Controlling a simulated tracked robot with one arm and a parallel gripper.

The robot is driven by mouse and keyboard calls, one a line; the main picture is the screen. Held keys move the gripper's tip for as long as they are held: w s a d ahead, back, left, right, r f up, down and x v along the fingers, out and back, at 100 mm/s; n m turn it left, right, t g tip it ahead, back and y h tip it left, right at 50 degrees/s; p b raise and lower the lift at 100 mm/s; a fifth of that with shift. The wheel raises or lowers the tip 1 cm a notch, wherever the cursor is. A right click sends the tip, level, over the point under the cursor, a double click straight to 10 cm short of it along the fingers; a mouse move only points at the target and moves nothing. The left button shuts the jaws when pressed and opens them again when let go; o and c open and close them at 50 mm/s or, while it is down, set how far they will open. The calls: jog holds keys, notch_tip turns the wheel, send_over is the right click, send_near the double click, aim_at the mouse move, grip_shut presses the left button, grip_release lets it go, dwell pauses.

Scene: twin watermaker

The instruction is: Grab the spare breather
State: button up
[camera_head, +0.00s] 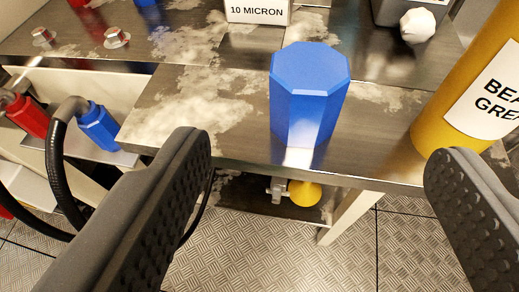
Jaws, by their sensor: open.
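A blue eight-sided block (308,85) stands upright on the near part of the metal bench (235,145). No label reads "breather", so I cannot tell for certain that this block is the spare breather. My gripper (318,152) is open, with one dark ridged finger at lower left and the other at lower right. The blue block shows between the fingers, beyond their tips, and neither finger appears to touch it.
A yellow grease cylinder (453,112) stands right of the block. A "10 MICRON" box (257,12) and a white lump (418,25) are behind. Red (27,115) and blue (99,126) hose fittings are at left.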

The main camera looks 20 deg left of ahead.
aim_at(308, 59)
jog(key=b+x, duration=0.1)
jog(key=x, duration=0.6)
jog(key=shift+w+a+f, duration=0.15)
jog(key=shift+w+f, duration=0.1)
jog(key=shift+b+x, duration=0.35)
jog(key=shift+x, duration=2.7)
jog(key=shift+r, duration=0.25)
jog(key=c, duration=1.1)
